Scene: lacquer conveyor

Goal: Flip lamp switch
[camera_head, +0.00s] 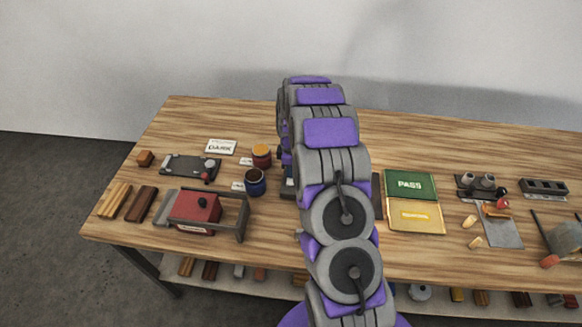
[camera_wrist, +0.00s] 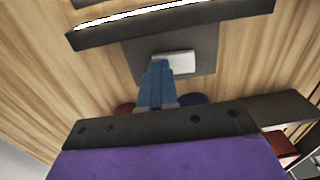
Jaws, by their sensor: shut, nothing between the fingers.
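In the wrist view a lamp (camera_wrist: 110,36) shows as a dark bar with a bright white strip along it. Below it is a dark base plate (camera_wrist: 207,62) with a pale grey switch (camera_wrist: 180,62) on it. My gripper (camera_wrist: 159,64) is shut and empty, its blue fingers together. The fingertips overlap the near left edge of the switch; I cannot tell whether they touch it.
On the wooden table (camera_head: 280,240), a red box (camera_head: 193,207) in a dark frame, an orange jar (camera_head: 262,152) and a blue jar (camera_head: 255,187) stand left of my arm. A green PASS tray (camera_head: 409,176) and a yellow tray (camera_head: 415,230) lie right of it.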

